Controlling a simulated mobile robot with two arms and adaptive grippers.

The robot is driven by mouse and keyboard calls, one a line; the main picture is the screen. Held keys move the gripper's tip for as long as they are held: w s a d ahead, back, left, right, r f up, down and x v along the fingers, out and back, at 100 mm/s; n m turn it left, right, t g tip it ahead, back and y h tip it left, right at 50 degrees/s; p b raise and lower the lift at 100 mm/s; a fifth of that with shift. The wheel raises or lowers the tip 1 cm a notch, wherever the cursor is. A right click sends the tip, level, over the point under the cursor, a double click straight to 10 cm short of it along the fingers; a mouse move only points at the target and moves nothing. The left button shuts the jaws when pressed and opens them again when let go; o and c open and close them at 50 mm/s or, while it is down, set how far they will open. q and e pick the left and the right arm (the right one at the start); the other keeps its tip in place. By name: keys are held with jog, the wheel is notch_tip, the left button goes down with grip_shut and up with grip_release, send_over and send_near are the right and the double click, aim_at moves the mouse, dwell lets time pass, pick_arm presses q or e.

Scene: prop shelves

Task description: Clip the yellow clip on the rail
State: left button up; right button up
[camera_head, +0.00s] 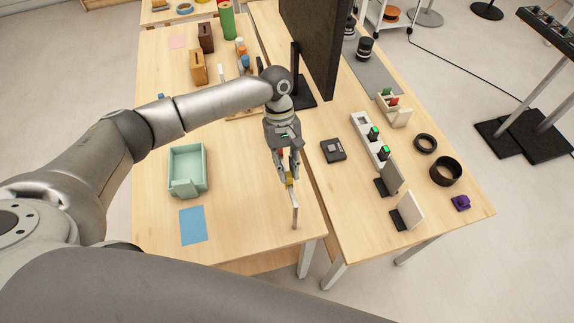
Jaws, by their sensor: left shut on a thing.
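My left gripper (287,176) comes down from above at the right part of the near-left table. It is shut on the small yellow clip (289,183), which shows between its fingertips. A thin upright rail (294,214) stands just below and in front of the fingers, near the table's front right corner. The clip is at or very near the rail's top; I cannot tell whether they touch. The gripper hides the rail's far part. My right gripper is not in view.
A pale green open box (203,167) and a blue sheet (193,225) lie left of the gripper. A dark square device (333,150) is on the right table, across a narrow gap. A tall dark panel (311,45) stands behind. The table between box and rail is clear.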

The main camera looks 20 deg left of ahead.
pick_arm(q)
jog(key=shift+f, duration=0.1)
jog(key=o, duration=0.9)
jog(key=v, duration=1.2)
jog(key=shift+s+d, duration=0.1)
